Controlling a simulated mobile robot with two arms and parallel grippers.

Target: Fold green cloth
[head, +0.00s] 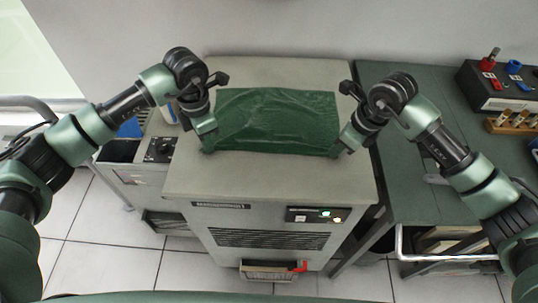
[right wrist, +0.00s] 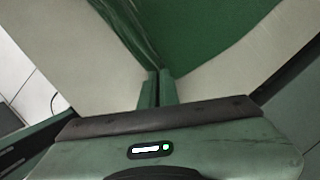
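The green cloth (head: 277,118) lies spread in a rough rectangle, with some wrinkles, on the grey top of a cabinet. My left gripper (head: 207,147) is at the cloth's near left corner; its fingers are too small to tell if they are open or shut. My right gripper (head: 342,150) is at the near right corner. In the right wrist view, the fingers (right wrist: 158,88) of the right gripper are together and the cloth (right wrist: 205,35) narrows to a creased corner between them.
The grey cabinet top (head: 265,180) has bare room in front of the cloth. A dark green table (head: 405,195) stands to the right, with a black box (head: 500,92) and a wooden rack (head: 512,124). A lower unit with a dial (head: 160,149) stands to the left.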

